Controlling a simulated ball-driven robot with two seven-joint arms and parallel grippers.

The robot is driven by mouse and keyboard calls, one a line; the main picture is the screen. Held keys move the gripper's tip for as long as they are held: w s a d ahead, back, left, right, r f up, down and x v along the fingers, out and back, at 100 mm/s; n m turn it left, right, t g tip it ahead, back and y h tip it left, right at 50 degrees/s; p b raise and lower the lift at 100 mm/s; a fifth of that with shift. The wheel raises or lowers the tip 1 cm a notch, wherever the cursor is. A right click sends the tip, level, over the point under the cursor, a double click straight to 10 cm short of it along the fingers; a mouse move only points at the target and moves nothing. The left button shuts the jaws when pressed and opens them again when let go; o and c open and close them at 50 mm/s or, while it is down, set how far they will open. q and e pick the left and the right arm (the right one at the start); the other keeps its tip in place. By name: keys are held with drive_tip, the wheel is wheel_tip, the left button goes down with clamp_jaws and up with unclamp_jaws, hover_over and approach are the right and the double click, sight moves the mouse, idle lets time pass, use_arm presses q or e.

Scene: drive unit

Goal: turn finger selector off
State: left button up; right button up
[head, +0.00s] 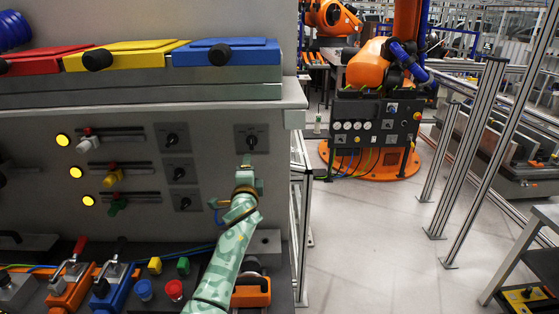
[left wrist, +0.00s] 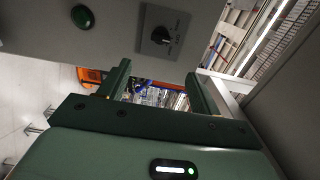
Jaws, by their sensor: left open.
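Black rotary selectors sit on dark square plates on the grey panel. One selector (head: 252,140) is alone at the panel's right side; others, an upper one (head: 172,140), a middle one (head: 179,174) and a lower one (head: 185,203), form a column to its left. I cannot read which is the finger selector. My left gripper (head: 247,160) is just below the right-hand selector in the head view. In the left wrist view, the gripper (left wrist: 158,72) is open and empty, with one selector (left wrist: 161,36) beyond the fingertips, apparently untouched. My right gripper is not in view.
Sliders with white, yellow and green handles (head: 115,177) and lit yellow lamps (head: 76,172) are left on the panel. Red, yellow and blue lids (head: 226,52) lie above. Levers (head: 118,275) and buttons (head: 174,290) stand on the lower ledge.

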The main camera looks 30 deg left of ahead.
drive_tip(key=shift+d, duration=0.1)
